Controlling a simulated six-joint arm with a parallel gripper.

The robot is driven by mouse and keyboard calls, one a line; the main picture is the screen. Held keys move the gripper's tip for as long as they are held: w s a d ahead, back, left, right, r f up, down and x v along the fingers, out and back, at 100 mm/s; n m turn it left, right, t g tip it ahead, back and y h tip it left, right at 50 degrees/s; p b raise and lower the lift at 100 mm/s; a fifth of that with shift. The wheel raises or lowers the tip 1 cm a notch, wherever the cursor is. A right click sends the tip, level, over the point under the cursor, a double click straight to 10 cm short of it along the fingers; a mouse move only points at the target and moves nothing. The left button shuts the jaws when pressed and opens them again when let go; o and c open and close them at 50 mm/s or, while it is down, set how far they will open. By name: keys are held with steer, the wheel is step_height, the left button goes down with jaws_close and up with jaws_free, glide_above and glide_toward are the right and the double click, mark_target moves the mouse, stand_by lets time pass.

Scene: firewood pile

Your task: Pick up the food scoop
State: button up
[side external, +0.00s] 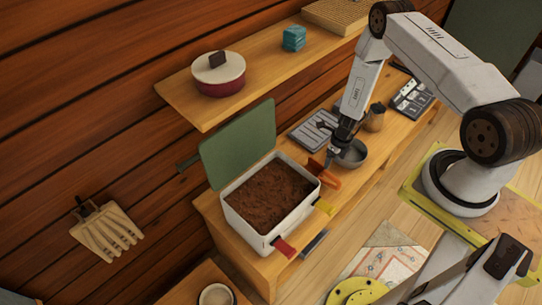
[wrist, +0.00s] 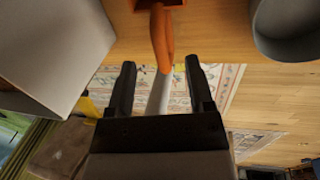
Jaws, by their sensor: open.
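The food scoop, as I take it, is the orange tool (side external: 326,174) lying on the wooden bench between the white bin and the grey bowl. In the wrist view its orange handle (wrist: 162,38) runs down from the top edge, with a pale section below it, between my fingers. My gripper (side external: 334,152) is low over the bench beside the scoop. In the wrist view my gripper (wrist: 160,68) is open, with a finger on each side of the handle and a visible gap to each. I cannot tell the exact height between fingers and handle.
A white bin (side external: 243,222) full of brown material, with a green lid (side external: 238,140) up behind it, stands close on the left. The grey bowl (side external: 352,155) is close on the right. A shelf (side external: 190,97) with a red pot (side external: 218,75) hangs above.

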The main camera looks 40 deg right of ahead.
mark_target(327, 172)
steer(key=shift+a+f, duration=0.2)
steer(key=shift+f, duration=0.75)
steer(key=shift+f, duration=0.1)
steer(key=shift+w+a+f, duration=0.1)
steer(key=shift+a+f, duration=0.1)
steer(key=shift+f, duration=0.6)
steer(key=shift+s+a+f, duration=0.1)
steer(key=shift+a+f, duration=0.1)
steer(key=shift+f, duration=0.6)
steer(key=shift+w+a+f, duration=0.1)
steer(key=shift+a+f, duration=0.1)
steer(key=shift+f, duration=0.6)
jaws_close()
